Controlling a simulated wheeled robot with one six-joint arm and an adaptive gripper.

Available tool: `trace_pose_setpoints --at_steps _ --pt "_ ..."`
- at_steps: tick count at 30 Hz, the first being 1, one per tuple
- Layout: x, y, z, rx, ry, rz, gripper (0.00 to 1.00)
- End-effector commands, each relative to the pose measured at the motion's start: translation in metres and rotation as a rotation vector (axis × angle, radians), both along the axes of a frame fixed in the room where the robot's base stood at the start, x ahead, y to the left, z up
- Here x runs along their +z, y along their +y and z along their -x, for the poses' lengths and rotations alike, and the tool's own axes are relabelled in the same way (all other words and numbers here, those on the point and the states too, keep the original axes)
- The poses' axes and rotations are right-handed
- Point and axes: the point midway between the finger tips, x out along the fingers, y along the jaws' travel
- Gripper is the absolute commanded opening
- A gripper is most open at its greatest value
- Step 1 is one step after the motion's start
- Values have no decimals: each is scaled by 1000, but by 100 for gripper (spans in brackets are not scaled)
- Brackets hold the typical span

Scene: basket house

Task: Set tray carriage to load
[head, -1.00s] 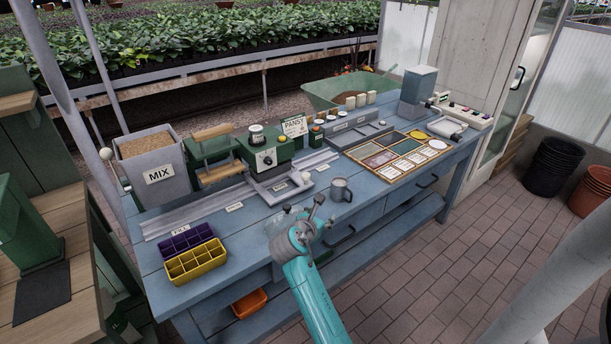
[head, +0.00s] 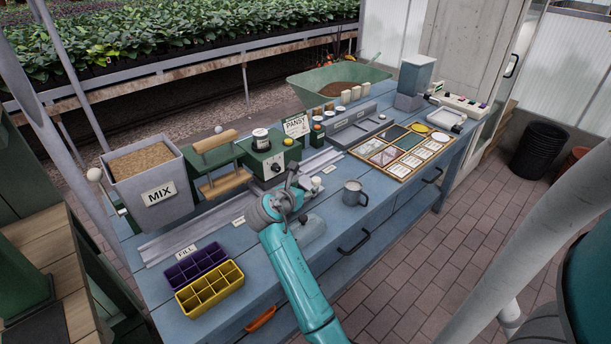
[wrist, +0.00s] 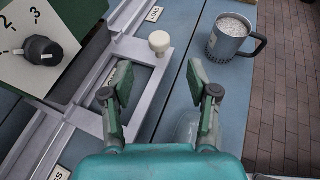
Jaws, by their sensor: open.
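The grey tray carriage (wrist: 178,64) is an open rectangular frame on the rail (wrist: 125,17), with a round white knob (wrist: 159,41) at its front corner. In the wrist view the LOAD label (wrist: 154,14) lies just beyond the knob end. My gripper (wrist: 160,80) is open and empty above the carriage; the knob shows beyond and between its fingertips, with no visible grip on it. In the head view my gripper (head: 291,178) hides most of the carriage, and the knob (head: 316,182) shows just right of it.
A grey mug (head: 354,194) stands right of the carriage. The green dial box (head: 270,160) stands behind the rail, the MIX hopper (head: 150,178) at left. Purple (head: 196,264) and yellow (head: 209,290) cell trays sit at front left.

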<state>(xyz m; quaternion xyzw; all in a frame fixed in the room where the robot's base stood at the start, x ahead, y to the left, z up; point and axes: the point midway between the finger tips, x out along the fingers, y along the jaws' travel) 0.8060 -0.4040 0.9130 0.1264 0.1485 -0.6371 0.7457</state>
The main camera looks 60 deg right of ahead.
Motion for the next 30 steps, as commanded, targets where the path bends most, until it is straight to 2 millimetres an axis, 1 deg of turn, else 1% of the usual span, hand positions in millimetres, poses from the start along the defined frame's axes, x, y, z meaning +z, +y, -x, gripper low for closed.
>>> trace_pose_setpoints --at_steps 5,8,15,21,25,30 --pt "-5 -12 -1 -2 1 -1 60" --pt "-11 -25 -3 -3 1 -1 60" --pt "-27 -65 -9 -2 0 -1 60" --pt "-37 -88 -13 -1 0 0 60" --pt "-40 -96 -15 -1 -1 0 60" --pt "-41 -98 -15 0 -1 0 60"
